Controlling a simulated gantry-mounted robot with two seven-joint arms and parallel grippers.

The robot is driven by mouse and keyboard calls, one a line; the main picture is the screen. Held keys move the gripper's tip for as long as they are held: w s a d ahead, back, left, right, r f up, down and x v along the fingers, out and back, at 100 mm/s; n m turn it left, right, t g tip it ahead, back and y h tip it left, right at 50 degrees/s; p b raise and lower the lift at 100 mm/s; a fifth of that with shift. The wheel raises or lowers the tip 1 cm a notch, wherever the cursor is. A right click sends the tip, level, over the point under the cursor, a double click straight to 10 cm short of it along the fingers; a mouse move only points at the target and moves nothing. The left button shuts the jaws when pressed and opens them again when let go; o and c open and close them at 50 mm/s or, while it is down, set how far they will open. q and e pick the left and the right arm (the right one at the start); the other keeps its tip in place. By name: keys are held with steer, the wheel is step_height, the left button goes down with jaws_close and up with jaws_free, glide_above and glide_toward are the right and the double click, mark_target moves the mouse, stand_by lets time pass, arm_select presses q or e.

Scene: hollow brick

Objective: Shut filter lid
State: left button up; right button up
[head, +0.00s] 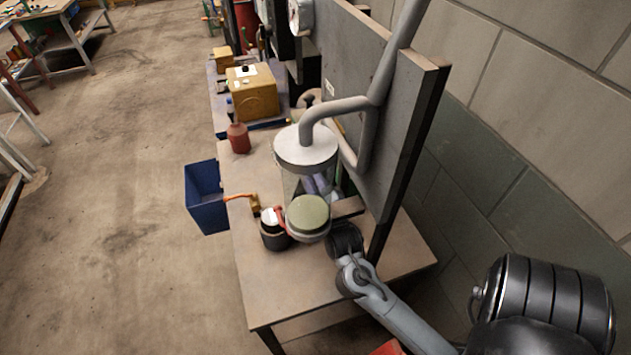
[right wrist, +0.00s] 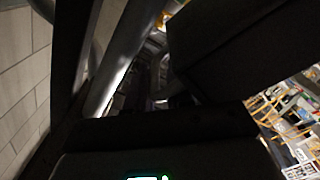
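The filter has a round body with a pale grey top (head: 305,148) joined to a thick grey pipe (head: 335,105). In front of it is a round part with a green disc-shaped face (head: 308,213) and a pale rim, which looks like the lid; I cannot tell how far it stands open. My right gripper (head: 343,238) is close beside this green part, on its right. Its fingers are hidden in the head view. The right wrist view is dark, with black gripper parts and a grey pipe (right wrist: 118,60). My left gripper is not in view.
A black canister (head: 273,236) stands left of the green part. A blue bin (head: 206,197) hangs at the table's left edge. A red jar (head: 238,138) and a yellow box (head: 252,95) stand farther back. A tall grey panel (head: 375,105) rises at the right. The table front (head: 285,295) is clear.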

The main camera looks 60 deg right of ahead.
steer(key=v, duration=1)
steer(key=shift+s+a, duration=0.25)
steer(key=shift+s, duration=0.05)
